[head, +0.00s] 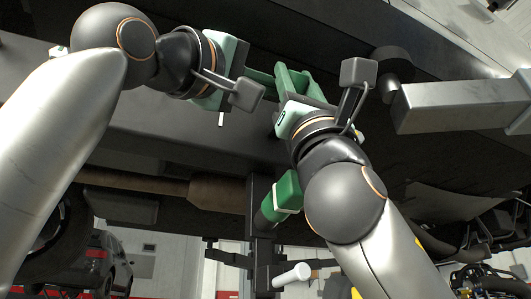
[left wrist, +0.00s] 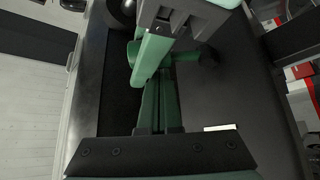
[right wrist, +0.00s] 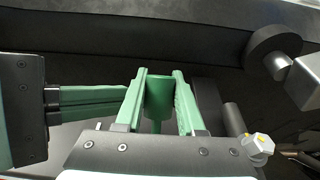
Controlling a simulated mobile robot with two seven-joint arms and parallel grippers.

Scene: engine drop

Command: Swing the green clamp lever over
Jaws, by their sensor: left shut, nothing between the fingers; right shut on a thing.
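A green piece, apparently the clamp lever (right wrist: 158,92), sits between the two green fingers of my right gripper (right wrist: 160,105). My right gripper (head: 303,85) is shut on it, high under the dark underside. The lever's pivot is hidden. My left gripper (head: 262,78) is shut and empty, its fingers pointing toward the right gripper from the left. In the left wrist view, its closed fingers (left wrist: 160,105) reach toward the right gripper, and I cannot tell if they touch it. The left fingers also show at the left of the right wrist view (right wrist: 90,100).
A black post (head: 260,240) with a green block (head: 288,190) and a white handle (head: 292,275) stands below. A grey metal beam (head: 460,105) lies to the right. The dark underside (head: 180,140) is close overhead. A dark car (head: 95,265) stands at lower left.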

